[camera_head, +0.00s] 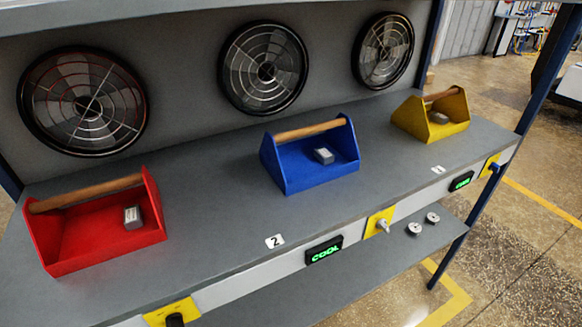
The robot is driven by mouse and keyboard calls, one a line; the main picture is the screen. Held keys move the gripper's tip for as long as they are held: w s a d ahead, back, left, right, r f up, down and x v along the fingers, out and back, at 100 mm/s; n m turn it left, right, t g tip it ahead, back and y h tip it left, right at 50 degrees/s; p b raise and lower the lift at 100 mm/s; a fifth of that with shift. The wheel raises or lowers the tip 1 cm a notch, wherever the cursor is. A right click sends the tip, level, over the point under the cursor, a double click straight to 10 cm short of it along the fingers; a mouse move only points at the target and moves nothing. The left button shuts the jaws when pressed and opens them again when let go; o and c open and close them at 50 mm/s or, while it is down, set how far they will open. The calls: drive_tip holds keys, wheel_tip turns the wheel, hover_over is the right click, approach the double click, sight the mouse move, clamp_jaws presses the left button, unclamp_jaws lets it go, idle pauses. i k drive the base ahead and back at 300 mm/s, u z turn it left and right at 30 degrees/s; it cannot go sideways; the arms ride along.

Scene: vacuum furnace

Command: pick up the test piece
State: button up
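Three small grey blocks that look like test pieces lie in open toolboxes on a grey bench. One grey block (132,217) is in the red toolbox (58,232) at the left. Another grey block (323,155) is in the blue toolbox (283,178) in the middle. A third grey block (439,118) is in the yellow toolbox (458,106) at the right. Each toolbox has a wooden bar handle across its top. I cannot tell which block the task means. My gripper is not in view.
Three round black fans (263,68) sit in the wall behind the grey bench (215,205). The front edge has yellow switch plates (378,222) and green displays, one reading COOL (324,252). A lower shelf (330,285) holds two small round metal parts (414,229). Bench space between the toolboxes is clear.

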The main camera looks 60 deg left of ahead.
sight(323, 155)
drive_tip(key=k, duration=0.45)
drive_tip(key=u, duration=1.2)
drive_tip(key=i, duration=0.5)
drive_tip(key=u, duration=0.05)
